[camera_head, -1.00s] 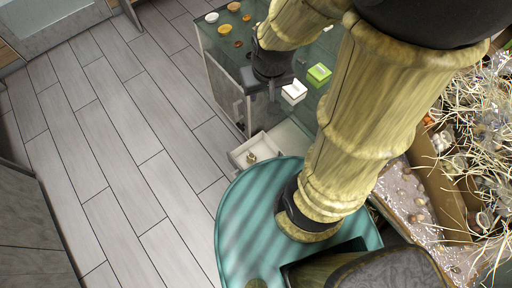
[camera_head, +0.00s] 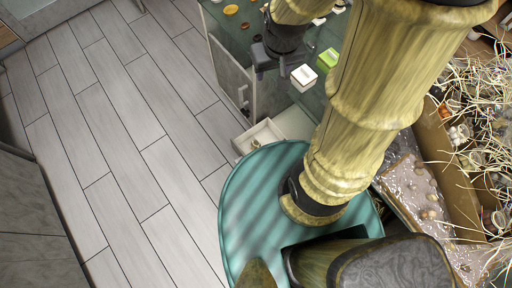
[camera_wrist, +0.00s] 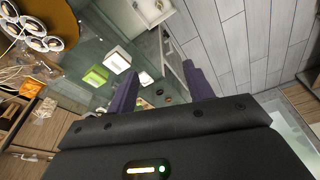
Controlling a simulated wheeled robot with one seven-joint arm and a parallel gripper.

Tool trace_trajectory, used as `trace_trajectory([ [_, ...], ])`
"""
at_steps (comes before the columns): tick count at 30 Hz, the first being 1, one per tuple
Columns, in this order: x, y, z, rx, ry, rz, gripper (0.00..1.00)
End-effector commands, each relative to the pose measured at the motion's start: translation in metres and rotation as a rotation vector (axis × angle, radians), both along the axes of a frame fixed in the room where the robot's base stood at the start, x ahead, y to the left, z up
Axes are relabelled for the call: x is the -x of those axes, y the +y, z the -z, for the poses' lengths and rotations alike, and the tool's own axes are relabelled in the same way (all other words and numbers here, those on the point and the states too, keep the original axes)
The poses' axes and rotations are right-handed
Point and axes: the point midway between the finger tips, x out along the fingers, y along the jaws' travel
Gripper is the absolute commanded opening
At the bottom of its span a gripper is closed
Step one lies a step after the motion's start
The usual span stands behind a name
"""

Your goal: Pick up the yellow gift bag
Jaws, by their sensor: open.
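No clearly yellow gift bag shows in the views. A small orange item (camera_wrist: 31,88), which could be a bag or a box, stands at the left of the wrist view; its shape is too small to tell. My gripper (camera_wrist: 163,88) is open and empty, its two dark fingers apart over the glass-topped counter. In the head view my gripper (camera_head: 262,68) hangs at the counter's left edge, to the left of a white box (camera_head: 304,78) and a lime-green box (camera_head: 328,60). My arm hides part of the counter.
The dark-green glass counter (camera_head: 238,42) has small round items near its far end. A white drawer (camera_head: 262,134) stands open below it. A box with straw filling (camera_head: 440,160) lies at the right. A round brown tray (camera_wrist: 62,28) holds white rings. The floor at left is clear.

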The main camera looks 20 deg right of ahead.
Motion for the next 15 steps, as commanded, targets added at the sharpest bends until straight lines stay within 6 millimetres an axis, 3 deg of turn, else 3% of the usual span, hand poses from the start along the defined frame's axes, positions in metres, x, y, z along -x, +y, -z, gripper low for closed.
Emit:
trace_trajectory([
  [1,-0.005,-0.001,0.026,0.003,0.007,-0.009,0.52],
  [15,-0.052,-0.001,0.162,0.026,0.055,-0.109,0.52],
])
